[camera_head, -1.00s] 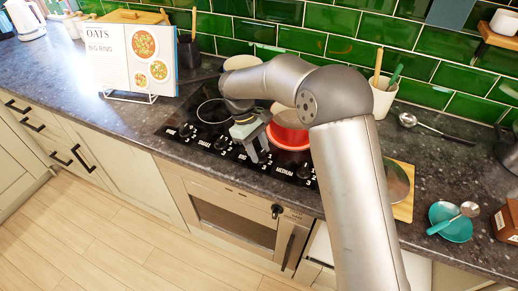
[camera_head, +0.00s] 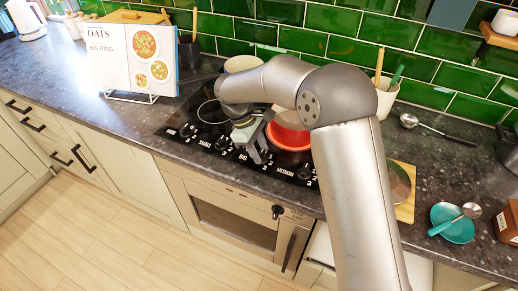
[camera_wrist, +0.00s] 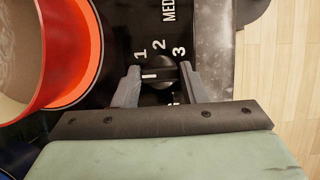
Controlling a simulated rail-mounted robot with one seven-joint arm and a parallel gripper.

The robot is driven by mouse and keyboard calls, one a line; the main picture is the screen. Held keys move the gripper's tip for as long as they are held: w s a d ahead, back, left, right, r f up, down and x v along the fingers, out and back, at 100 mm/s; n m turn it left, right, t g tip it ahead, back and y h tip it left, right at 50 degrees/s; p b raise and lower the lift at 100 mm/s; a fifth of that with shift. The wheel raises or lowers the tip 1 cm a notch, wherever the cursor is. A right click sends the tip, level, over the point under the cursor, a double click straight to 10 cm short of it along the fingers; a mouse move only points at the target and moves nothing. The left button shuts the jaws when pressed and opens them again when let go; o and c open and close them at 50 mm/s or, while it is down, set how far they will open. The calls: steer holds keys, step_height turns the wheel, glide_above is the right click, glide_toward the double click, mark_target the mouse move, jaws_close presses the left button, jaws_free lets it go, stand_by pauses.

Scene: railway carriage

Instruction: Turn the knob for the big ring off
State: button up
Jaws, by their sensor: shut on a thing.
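The black knob (camera_wrist: 160,73) sits between my gripper's fingertips (camera_wrist: 157,77) in the wrist view, and my gripper is shut on it. Digits 1, 2 and 3 curve around its top side; a letter G shows below it, the rest hidden. Its white mark lies level on its left half, below the 1. In the head view my gripper (camera_head: 257,156) reaches down to the control strip by the word BIG; the knob is mostly hidden there. The big ring glows orange-red (camera_wrist: 93,60) around a pot (camera_wrist: 50,60) in the wrist view; the pot also shows in the head view (camera_head: 290,121).
The black hob (camera_head: 205,118) has other knobs (camera_head: 188,130) along its front edge. A recipe stand (camera_head: 143,65) reading BIG RING stands at the left. A wooden board (camera_head: 404,208) and teal dish (camera_head: 450,228) lie at the right. An oven (camera_head: 235,222) is below.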

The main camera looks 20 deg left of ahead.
steer(key=o, duration=1)
steer(key=s+v, duration=0.1)
steer(key=v, duration=1.6)
steer(key=shift+w+r+b, duration=0.2)
steer(key=shift+w+b, duration=0.2)
steer(key=shift+w, duration=0.1)
steer(key=shift+a, duration=0.1)
